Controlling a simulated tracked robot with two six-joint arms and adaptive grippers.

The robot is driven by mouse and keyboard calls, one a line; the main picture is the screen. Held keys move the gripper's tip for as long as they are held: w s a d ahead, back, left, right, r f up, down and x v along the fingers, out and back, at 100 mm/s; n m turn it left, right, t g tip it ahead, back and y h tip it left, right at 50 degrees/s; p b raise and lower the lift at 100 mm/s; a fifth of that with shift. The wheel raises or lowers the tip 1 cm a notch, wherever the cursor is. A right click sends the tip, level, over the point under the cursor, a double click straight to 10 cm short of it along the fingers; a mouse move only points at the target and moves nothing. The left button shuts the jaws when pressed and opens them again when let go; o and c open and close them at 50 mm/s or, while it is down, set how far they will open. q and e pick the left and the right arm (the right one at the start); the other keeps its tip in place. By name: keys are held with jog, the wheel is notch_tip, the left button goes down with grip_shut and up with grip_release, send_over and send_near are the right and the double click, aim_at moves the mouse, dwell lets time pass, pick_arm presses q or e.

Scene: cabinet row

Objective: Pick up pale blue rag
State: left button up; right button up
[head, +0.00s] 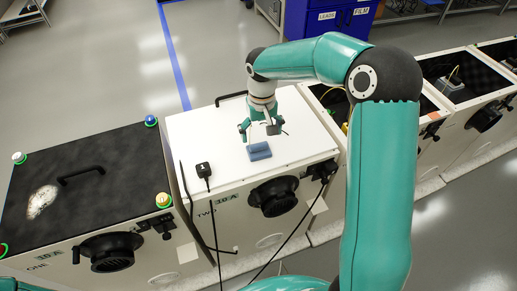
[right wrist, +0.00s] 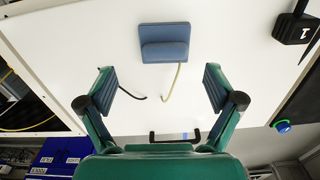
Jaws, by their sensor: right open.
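The pale blue rag (head: 259,151) looks like a small folded blue-grey pad. It lies on the white top of cabinet TWO (head: 225,122), near its front edge. In the right wrist view the rag (right wrist: 165,43) is at the top centre, beyond the fingertips and in line with the gap between them. My right gripper (head: 262,130) is above the white top, just behind the rag in the head view. Its fingers are spread and empty in the right wrist view (right wrist: 158,86), apart from the rag. My left gripper is not in view.
A black block with a cable (head: 203,170) stands left of the rag. A black handle (head: 231,98) is at the cabinet's back edge. Cabinet ONE (head: 100,165), with a dark top, is at left. Thin cable ends (right wrist: 173,82) show near the rag. White surface around the rag is mostly clear.

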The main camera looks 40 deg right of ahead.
aim_at(259, 144)
jog(key=shift+w+a+f+p, duration=0.15)
jog(key=shift+f+p, duration=0.15)
jog(key=shift+f, duration=1.15)
jog(key=shift+w+a+f+p, duration=0.15)
jog(key=shift+f+p, duration=0.1)
jog(key=shift+f, duration=1.15)
jog(key=shift+s, duration=0.1)
jog(key=c, duration=1.1)
jog(key=shift+c, duration=0.2)
notch_tip(259, 144, up, 20)
